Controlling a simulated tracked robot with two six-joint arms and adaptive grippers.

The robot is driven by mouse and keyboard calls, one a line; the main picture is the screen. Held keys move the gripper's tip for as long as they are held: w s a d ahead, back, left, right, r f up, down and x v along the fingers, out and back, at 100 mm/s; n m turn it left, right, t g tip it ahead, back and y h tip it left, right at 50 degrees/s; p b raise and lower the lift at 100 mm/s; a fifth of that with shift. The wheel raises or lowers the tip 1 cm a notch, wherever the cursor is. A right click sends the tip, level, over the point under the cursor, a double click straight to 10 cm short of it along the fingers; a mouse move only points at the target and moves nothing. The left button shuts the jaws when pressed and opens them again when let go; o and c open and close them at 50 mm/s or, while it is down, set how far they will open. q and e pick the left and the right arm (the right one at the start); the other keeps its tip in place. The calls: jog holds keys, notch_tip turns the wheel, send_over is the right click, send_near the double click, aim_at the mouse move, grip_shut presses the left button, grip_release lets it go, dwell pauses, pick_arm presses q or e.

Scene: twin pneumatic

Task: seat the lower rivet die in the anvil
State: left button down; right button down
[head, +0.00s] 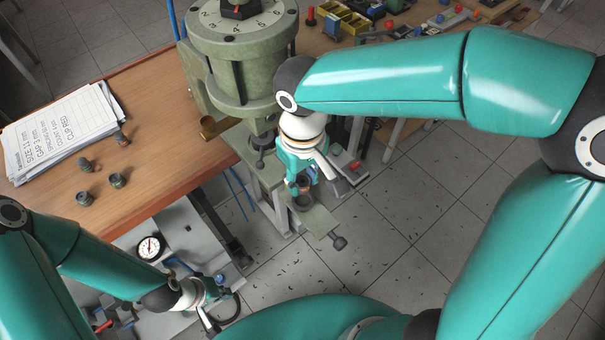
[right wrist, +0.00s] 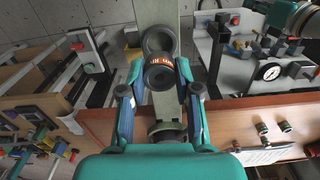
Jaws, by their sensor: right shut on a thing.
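The lower rivet die (head: 302,183), a small dark cylinder with a copper-orange band, is held in my right gripper (head: 300,176). In the right wrist view the die (right wrist: 160,74) with its lettered orange band sits between the two fingers of my right gripper (right wrist: 160,90). The anvil (head: 304,203) is a grey-green ring on the press's lower arm, just below the die. In the right wrist view the anvil ring (right wrist: 158,41) shows just beyond the die, partly covered by it. I cannot tell whether they touch. My left gripper (head: 210,322) is low at the left; its fingers are unclear.
The green press (head: 235,60) rises behind my right gripper. Several loose dies (head: 84,198) and a stack of printed sheets (head: 62,128) lie on the wooden bench (head: 150,75). A grey panel with a round gauge (head: 149,248) stands near my left arm. Small bins (head: 345,20) are at the back.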

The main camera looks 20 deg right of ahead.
aim_at(303, 181)
jog(key=shift+f+b, duration=1.15)
jog(key=shift+f, duration=0.6)
jog(key=shift+f+b, duration=0.9)
dwell(0.4)
jog(key=c, duration=0.7)
grip_release()
jog(key=shift+c, duration=0.2)
notch_tip(303, 181, up, 11)
jog(key=shift+r, duration=0.5)
jog(key=shift+s, duration=0.1)
